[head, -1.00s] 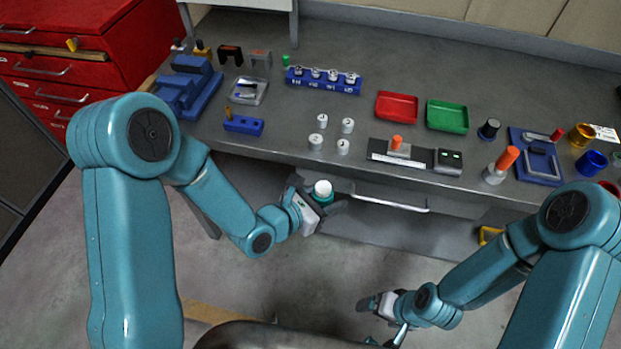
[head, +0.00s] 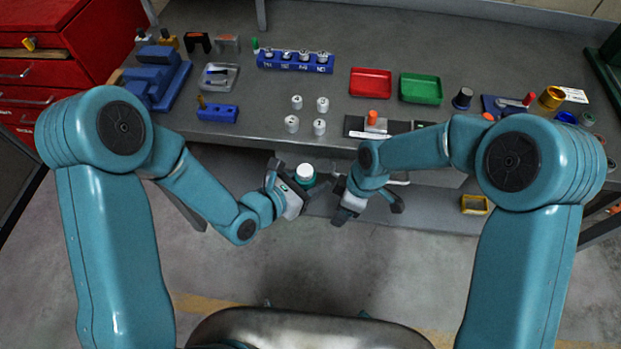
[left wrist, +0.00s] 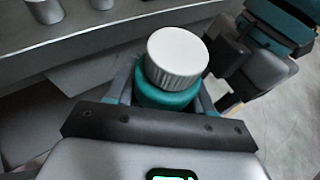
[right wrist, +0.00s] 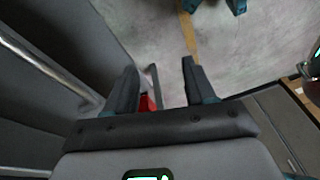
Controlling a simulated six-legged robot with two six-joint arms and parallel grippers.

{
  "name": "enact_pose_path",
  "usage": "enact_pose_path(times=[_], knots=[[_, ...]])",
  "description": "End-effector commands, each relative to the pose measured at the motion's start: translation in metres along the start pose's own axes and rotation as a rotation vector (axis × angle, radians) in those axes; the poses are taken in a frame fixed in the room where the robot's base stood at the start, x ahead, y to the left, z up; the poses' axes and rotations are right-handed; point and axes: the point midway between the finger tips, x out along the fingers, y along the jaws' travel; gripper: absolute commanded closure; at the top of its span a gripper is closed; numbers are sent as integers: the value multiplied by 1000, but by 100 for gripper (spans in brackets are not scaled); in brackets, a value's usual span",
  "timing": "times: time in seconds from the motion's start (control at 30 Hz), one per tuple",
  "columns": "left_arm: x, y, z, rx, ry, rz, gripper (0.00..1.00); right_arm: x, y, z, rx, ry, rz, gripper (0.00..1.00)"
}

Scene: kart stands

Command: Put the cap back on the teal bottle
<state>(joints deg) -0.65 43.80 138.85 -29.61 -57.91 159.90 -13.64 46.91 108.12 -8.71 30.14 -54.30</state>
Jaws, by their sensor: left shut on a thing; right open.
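My left gripper (head: 306,178) is shut on the teal bottle (head: 308,184) and holds it in front of the bench's front edge. In the left wrist view the teal bottle (left wrist: 166,98) is nearly upright between the fingers. The white ribbed cap (left wrist: 177,58) sits on its top; I cannot tell whether it is screwed down. The cap also shows in the head view (head: 305,171). My right gripper (head: 369,208) is open and empty, just right of the bottle and apart from it. Its open fingers also show in the right wrist view (right wrist: 161,82).
The grey bench (head: 245,60) runs across behind the grippers. On it are a red tray (head: 371,82), a green tray (head: 421,88), a blue rack (head: 295,62) and several small white cylinders. A red cabinet (head: 70,60) stands at left. The floor in front is clear.

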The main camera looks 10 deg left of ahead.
Motion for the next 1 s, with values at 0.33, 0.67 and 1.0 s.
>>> enact_pose_path(times=[0.33, 0.67, 1.0], knots=[[0, 0, 0, 0, -1, 0, 100, -138, 2, -96, -870, -183, 2, 46], [0, 0, 0, 0, -1, 0, 100, -188, -28, -137, -1354, -278, -50, 46], [0, 0, 0, 0, -1, 0, 100, -190, -29, -138, -1377, -281, -55, 46]])
